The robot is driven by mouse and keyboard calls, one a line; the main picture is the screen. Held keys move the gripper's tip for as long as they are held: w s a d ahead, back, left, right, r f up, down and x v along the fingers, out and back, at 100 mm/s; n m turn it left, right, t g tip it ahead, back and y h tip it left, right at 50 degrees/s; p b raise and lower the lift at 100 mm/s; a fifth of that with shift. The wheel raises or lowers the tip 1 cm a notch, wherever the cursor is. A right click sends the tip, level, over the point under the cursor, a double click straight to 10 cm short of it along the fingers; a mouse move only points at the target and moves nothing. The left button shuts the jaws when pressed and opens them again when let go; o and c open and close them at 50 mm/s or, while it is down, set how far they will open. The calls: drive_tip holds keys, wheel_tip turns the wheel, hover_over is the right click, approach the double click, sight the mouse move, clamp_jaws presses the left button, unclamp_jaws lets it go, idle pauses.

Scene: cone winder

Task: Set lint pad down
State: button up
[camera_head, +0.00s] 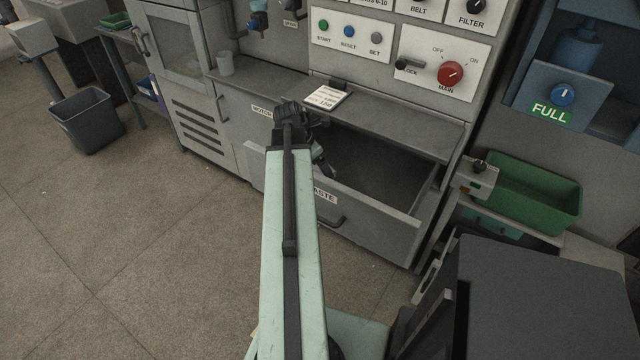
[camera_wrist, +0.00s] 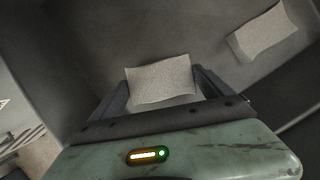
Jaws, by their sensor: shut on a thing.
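My gripper (camera_wrist: 160,88) is shut on a pale grey lint pad (camera_wrist: 160,78), which sits between the two dark fingers in the wrist view. The pad is over the dark inside of the open waste drawer (camera_wrist: 95,40); I cannot tell how high. In the camera_head view the waste drawer (camera_head: 375,222) stands pulled out below the worktop. My gripper's fingers there (camera_head: 322,160) show only partly behind my arm, at the drawer's left part. The held pad is hidden in that view. A second pale pad (camera_wrist: 262,32) lies in the drawer at the upper right of the wrist view.
The control panel with the red main knob (camera_head: 450,75) is above the worktop (camera_head: 390,112). A small white card (camera_head: 327,97) lies on the worktop. A green bin (camera_head: 530,195) stands right, a grey bin (camera_head: 87,120) left.

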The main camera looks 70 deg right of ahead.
sight(316, 167)
wheel_tip(316, 167, down, 4)
drive_tip(key=b, duration=0.4)
drive_tip(key=shift+r+p, duration=0.25)
drive_tip(key=shift+p, duration=0.05)
drive_tip(key=shift+f, duration=0.2)
drive_tip(key=o, duration=1.2)
drive_tip(key=shift+a+r+p, duration=0.1)
drive_tip(key=shift+r+p, duration=0.25)
drive_tip(key=shift+r, duration=0.2)
drive_tip(key=p+v, duration=1)
drive_tip(key=v, duration=0.1)
drive_tip(key=shift+w+r, duration=0.1)
drive_tip(key=shift+r, duration=0.05)
